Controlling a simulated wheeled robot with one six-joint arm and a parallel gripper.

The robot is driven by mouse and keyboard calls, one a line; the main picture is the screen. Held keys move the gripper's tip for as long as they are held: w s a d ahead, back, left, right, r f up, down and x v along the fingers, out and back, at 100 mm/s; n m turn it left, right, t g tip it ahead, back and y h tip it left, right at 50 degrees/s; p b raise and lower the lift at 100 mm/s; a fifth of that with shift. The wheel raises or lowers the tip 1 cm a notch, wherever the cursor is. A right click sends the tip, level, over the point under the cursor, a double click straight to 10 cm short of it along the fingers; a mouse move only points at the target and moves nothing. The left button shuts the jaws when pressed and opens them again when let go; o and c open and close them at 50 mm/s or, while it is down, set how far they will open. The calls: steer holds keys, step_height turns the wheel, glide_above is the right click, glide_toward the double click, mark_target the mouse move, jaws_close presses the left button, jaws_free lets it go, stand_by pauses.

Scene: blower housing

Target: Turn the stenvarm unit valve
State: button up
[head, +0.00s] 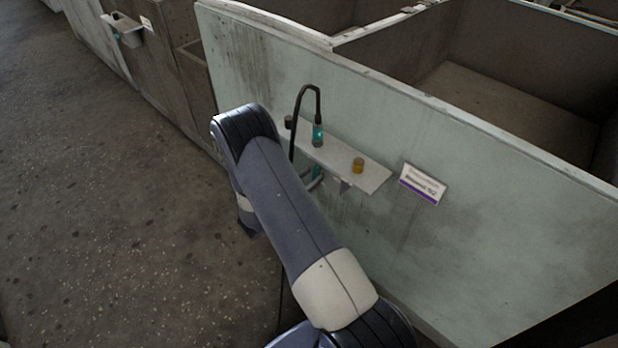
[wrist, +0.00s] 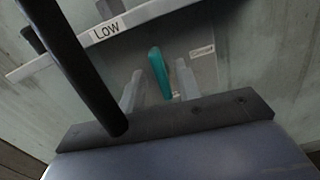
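A teal valve handle (wrist: 160,73) shows under the shelf in the wrist view, upright with a slight tilt. A bit of teal (head: 316,172) also shows below the shelf in the head view. My gripper (wrist: 159,70) is open, with one pale grey finger on each side of the handle in the picture. Gaps show between handle and fingers, and I cannot tell how far the handle reaches in depth between them. In the head view my gripper is mostly hidden behind my arm.
A narrow shelf (head: 375,178) with a "Low" label (wrist: 107,30) juts from the pale wall (head: 480,200) above the handle. It bears an amber knob (head: 358,165) and a teal-banded fitting (head: 318,135). A black hose (head: 294,120) loops down beside my gripper. A sign (head: 423,184) hangs right.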

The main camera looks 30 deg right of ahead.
jaws_close()
steer(key=shift+f+m+b, duration=0.15)
steer(key=shift+m+b, duration=0.15)
steer(key=shift+b, duration=0.2)
steer(key=m+b, duration=0.1)
steer(key=b, duration=0.1)
steer(key=m+b, duration=0.1)
steer(key=shift+s+f+m+b, duration=0.1)
steer(key=shift+f+m+b, duration=0.1)
steer(key=shift+m+b, duration=0.15)
steer(key=m+b, duration=0.3)
steer(key=b, duration=0.2)
steer(key=shift+s+d+f+m, duration=0.1)
steer(key=shift+m, duration=0.25)
steer(key=m+b, duration=0.3)
steer(key=b, duration=0.2)
steer(key=m+b, duration=0.4)
steer(key=b, duration=0.2)
steer(key=shift+s+f, duration=0.15)
steer(key=shift+f, duration=0.05)
steer(key=m+b, duration=0.2)
steer(key=b, duration=0.2)
steer(key=shift+m, duration=0.3)
steer(key=shift+r+m+b, duration=0.15)
steer(key=shift+m+b, duration=0.15)
steer(key=shift+b, duration=0.35)
steer(key=shift+r, duration=0.1)
